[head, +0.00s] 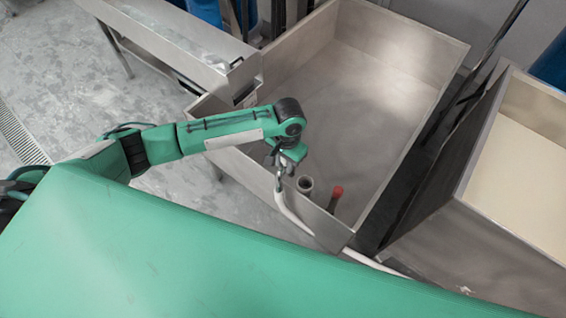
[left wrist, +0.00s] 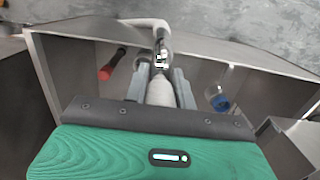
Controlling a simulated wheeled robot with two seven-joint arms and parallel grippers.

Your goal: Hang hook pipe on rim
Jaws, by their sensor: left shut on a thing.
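My left gripper (head: 282,172) is over the near left wall of the large metal bin, pointing down by its rim (head: 325,221). In the left wrist view, my left gripper (left wrist: 162,88) is shut on the pale hook pipe (left wrist: 160,92), between its two grey fingers. A shiny metal part and a white hose (left wrist: 150,23) show at the pipe's far end, by the rim. In the head view the white hose (head: 292,214) runs down outside the bin to the lower right. I cannot tell whether the pipe touches the rim. My right gripper is not in view.
A blue and clear object (left wrist: 217,99) shows in the left wrist view. Another metal bin (head: 515,185) stands at the right. The bin's middle is clear.

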